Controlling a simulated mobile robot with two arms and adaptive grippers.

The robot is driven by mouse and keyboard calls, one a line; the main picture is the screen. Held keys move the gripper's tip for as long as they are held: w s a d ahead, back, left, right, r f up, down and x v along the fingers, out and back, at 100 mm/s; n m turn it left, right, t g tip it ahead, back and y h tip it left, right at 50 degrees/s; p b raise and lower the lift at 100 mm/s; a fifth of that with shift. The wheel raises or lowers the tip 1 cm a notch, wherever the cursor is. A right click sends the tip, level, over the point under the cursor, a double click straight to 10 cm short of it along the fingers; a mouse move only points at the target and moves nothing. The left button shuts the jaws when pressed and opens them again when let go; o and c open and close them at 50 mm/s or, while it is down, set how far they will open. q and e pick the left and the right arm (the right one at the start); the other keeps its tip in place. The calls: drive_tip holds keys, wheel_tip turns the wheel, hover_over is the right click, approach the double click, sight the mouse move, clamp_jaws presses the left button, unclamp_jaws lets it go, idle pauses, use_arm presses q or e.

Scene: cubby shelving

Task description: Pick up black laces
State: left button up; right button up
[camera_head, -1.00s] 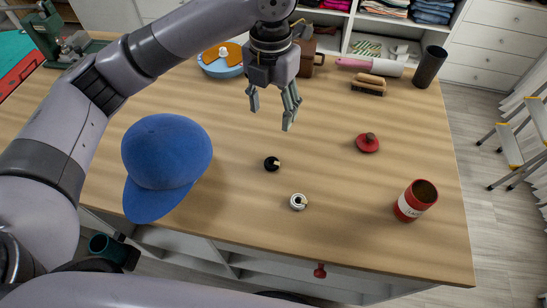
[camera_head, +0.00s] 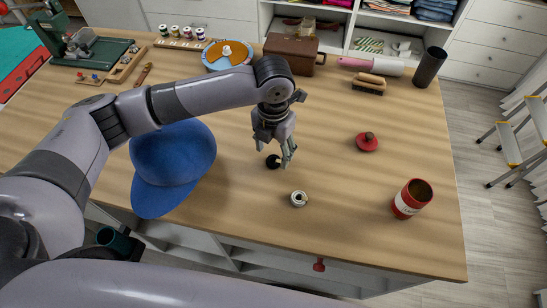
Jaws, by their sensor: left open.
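The black laces (camera_head: 272,162) are a small dark coil lying on the wooden table, near the middle. My left gripper (camera_head: 275,156) points down right over the coil, its fingers apart on either side or just above it; I cannot tell if they touch it. The gripper is open, and its fingers partly hide the coil. A similar white coil (camera_head: 299,199) lies a little nearer the table's front edge. My right gripper is not in view.
A blue cap (camera_head: 173,168) lies left of the coil, under my left forearm. A red lid (camera_head: 367,142) and red can (camera_head: 412,198) are to the right.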

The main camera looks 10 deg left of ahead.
sight(273, 161)
use_arm(q)
drive_tip(key=shift+f, duration=1.45)
drive_tip(key=shift+c, duration=0.2)
drive_tip(key=c, duration=0.8)
